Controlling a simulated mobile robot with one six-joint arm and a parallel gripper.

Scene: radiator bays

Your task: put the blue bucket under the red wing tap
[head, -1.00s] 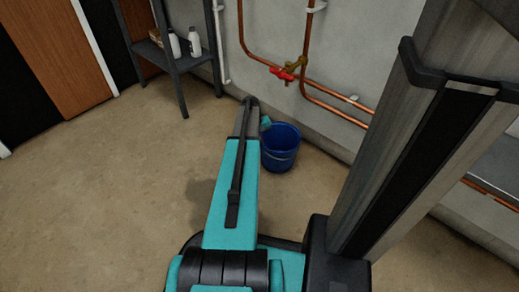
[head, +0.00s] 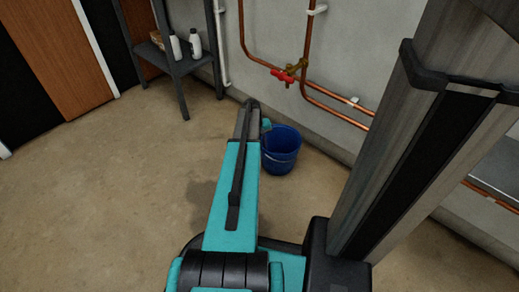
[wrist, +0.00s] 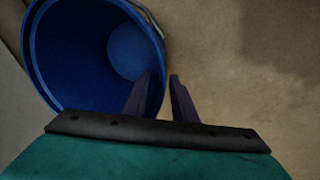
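The blue bucket (head: 284,158) stands upright on the floor, near the wall and beyond the end of my arm. The red wing tap (head: 281,75) is on the copper pipe on the wall, above the bucket in the picture. In the wrist view the bucket (wrist: 75,60) is open-topped and looks empty. My gripper (wrist: 162,77) is at its right rim, one dark finger over the bucket and the other outside it. The fingers are apart with a gap showing. In the head view my arm hides the fingertips.
A dark shelf stand (head: 184,68) with white bottles (head: 195,44) stands by the wall at the back left. Copper pipes (head: 335,112) run along the wall. A damp-looking dark patch (head: 201,196) lies on the floor left of my arm. The left floor is clear.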

